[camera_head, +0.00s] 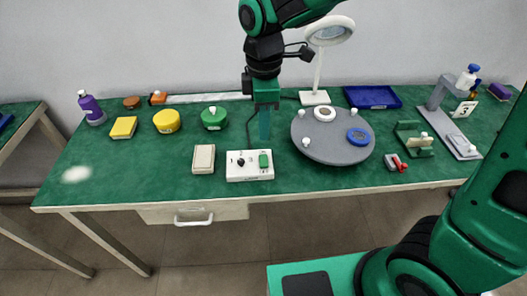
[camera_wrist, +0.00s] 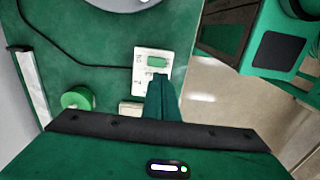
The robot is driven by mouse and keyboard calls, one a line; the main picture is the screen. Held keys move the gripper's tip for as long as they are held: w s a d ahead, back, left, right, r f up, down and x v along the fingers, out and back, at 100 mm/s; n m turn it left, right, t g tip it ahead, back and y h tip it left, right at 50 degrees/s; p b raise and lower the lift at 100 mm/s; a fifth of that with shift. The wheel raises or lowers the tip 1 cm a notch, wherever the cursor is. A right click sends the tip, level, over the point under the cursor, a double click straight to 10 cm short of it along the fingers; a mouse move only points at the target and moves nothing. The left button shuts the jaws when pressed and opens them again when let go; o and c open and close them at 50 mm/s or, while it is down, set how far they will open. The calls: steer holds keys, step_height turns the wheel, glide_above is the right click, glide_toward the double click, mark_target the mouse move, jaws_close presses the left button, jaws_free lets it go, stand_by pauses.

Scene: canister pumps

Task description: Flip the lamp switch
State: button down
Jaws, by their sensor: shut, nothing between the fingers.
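A white switch box (camera_head: 236,174) with a black knob and a green rocker (camera_head: 264,160) lies near the table's front edge. The box also shows in the wrist view (camera_wrist: 141,56), with its green rocker (camera_wrist: 157,61). My gripper (camera_head: 265,138) points down, shut and empty, its tips just above and behind the box in the head view. In the wrist view, my fingers (camera_wrist: 161,84) hide part of the box, including the knob. Contact cannot be told. The white lamp (camera_head: 314,97) with a ring head stands behind, to the right.
A beige block (camera_head: 203,158) lies left of the box. A grey turntable (camera_head: 335,152) with a white ring and a blue ring (camera_head: 359,137) is close on the right. A green round canister (camera_head: 214,120) stands behind left. A black cable (camera_wrist: 70,62) runs to the box.

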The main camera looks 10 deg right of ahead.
mark_target(264, 162)
step_height(264, 162, down, 9)
steer(key=shift+f, duration=0.1)
stand_by(0.3)
